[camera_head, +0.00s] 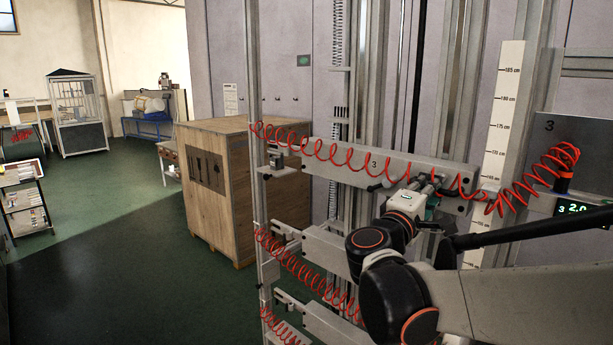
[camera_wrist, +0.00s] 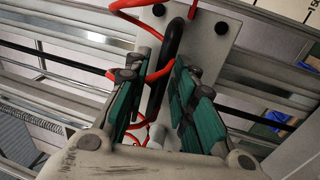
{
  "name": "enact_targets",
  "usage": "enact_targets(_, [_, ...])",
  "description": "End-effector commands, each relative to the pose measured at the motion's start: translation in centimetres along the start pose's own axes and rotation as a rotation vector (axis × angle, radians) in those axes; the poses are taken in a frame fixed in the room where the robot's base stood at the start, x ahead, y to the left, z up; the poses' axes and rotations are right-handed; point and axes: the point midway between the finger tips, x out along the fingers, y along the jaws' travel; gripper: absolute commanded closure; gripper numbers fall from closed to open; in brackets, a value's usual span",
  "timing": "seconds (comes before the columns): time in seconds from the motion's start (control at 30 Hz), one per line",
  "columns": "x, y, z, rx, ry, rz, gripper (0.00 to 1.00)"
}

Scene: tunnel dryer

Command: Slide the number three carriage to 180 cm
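The number three carriage (camera_head: 400,168) is a long grey plate marked 3 on upright rails. Its right end is beside the white scale (camera_head: 504,105), near the 165 cm mark. The 180 cm mark is higher up. A black bar handle (camera_head: 378,186) sticks out of the carriage front. My gripper (camera_head: 426,188) is at the plate's front, by the handle. In the wrist view, its green-padded fingers (camera_wrist: 161,75) are apart, with the black handle (camera_wrist: 174,45) showing between them. A gap shows beside the handle; contact is not clear.
Red coiled hoses (camera_head: 340,155) run across the carriage front, and one passes near my fingers. Another carriage (camera_head: 328,250) sits below. A display (camera_head: 578,209) reads 3 and about 2.0. A wooden crate (camera_head: 225,215) stands left of the rails. Green floor (camera_head: 110,225) is open further left.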

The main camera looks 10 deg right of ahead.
Motion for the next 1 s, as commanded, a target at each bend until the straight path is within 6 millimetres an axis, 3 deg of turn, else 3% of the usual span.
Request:
enact_targets(0.07, [0.1, 0.0, -0.1, 0.000, 0.000, 0.000, 1.00])
enact_targets(0.3, [0.1, 0.1, -0.1, 0.000, 0.000, 0.000, 1.00])
enact_targets(0.47, [0.3, 1.6, -0.1, 0.000, 0.000, 0.001, 1.00])
enact_targets(1.0, [2.5, 15.1, -0.3, 0.000, 0.010, 0.002, 1.00])
